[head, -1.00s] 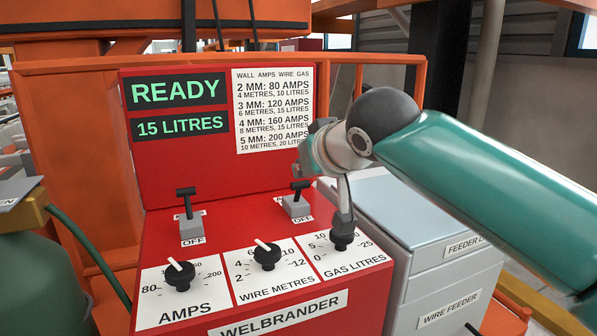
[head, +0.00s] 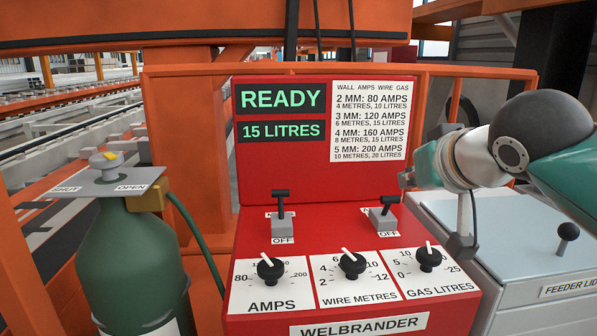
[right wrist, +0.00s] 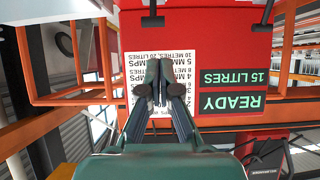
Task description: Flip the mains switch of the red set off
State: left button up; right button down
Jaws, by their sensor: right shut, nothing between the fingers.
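The red set (head: 300,168) stands in the middle of the head view, its display reading READY and 15 LITRES. Two black-lever switches stand on its sloping front: a left switch (head: 280,222) and a right switch (head: 384,221). Both levers stand up, on the side away from their OFF labels. The levers mostly hide the upper labels; the left one seems to begin with M. My right gripper (head: 405,180) is shut and empty, just above and right of the right switch. Its closed fingers (right wrist: 152,92) show before the chart in the right wrist view. My left gripper is not in view.
The amps knob (head: 270,270), wire metres knob (head: 352,266) and gas litres knob (head: 429,259) sit below the switches. A green gas cylinder (head: 135,255) stands left, with a hose. A grey wire feeder (head: 520,235) stands right. An orange frame (head: 190,130) runs behind.

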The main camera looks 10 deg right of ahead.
aim_at(280, 193)
jog(key=z, duration=0.05)
jog(key=k, duration=1)
jog(key=u, duration=0.05)
